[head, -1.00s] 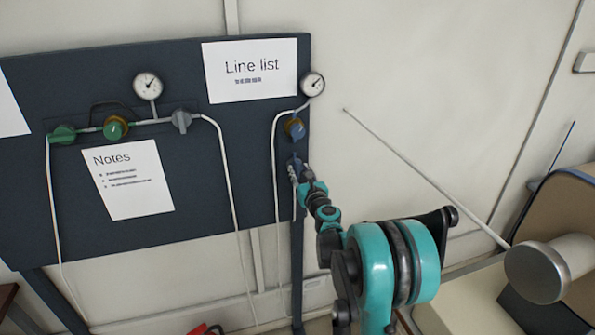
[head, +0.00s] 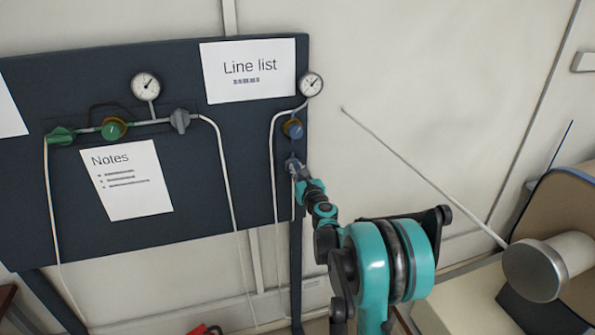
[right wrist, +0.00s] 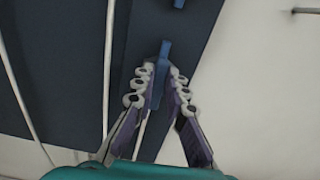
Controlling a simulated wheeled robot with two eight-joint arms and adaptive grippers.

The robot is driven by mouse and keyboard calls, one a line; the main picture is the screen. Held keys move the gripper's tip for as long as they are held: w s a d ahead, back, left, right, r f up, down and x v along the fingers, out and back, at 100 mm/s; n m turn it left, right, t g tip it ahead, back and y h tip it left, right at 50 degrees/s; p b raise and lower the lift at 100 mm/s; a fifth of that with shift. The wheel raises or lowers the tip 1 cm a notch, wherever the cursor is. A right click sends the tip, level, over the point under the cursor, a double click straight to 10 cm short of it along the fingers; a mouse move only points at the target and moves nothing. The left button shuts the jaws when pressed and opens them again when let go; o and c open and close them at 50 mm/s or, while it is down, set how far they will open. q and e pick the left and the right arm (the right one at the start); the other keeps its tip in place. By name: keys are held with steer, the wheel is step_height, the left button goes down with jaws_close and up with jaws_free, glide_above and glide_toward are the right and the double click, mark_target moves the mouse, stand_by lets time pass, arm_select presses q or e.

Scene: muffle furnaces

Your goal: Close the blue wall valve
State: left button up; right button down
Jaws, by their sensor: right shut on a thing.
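A blue valve handle (right wrist: 165,58) stands out from the dark panel, between the fingers of my right gripper (right wrist: 161,82) in the right wrist view. The gripper is shut on this handle near its fingertips. In the head view, the right gripper (head: 294,166) is at the panel's right edge, and its fingers and wrist mostly hide the handle. A second blue knob (head: 293,129) is just above it, under a gauge, and is not touched. My left gripper is not in view.
The dark panel (head: 200,215) also carries a round gauge (head: 311,84), a green valve (head: 114,129), a grey valve (head: 180,120) and paper sheets. Thin pale tubes (head: 233,205) hang down the panel near my right gripper.

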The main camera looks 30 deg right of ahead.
steer(key=shift+w+a+f+n+b, duration=0.1)
steer(key=shift+a+f+n+b, duration=0.35)
steer(key=shift+n, duration=2.45)
steer(key=shift+a+f+n+b, duration=0.1)
steer(key=shift+n+b, duration=0.6)
steer(key=shift+n, duration=2.2)
steer(key=shift+w+a+f+n+b, duration=0.1)
steer(key=shift+a+f+n+b, duration=0.35)
steer(key=shift+n, duration=2.45)
steer(key=shift+d+r, duration=0.1)
steer(key=shift+d, duration=0.05)
steer(key=c, duration=1.5)
jaws_free()
steer(key=shift+c, duration=0.2)
steer(key=shift+s, duration=0.1)
steer(key=v, duration=1.2)
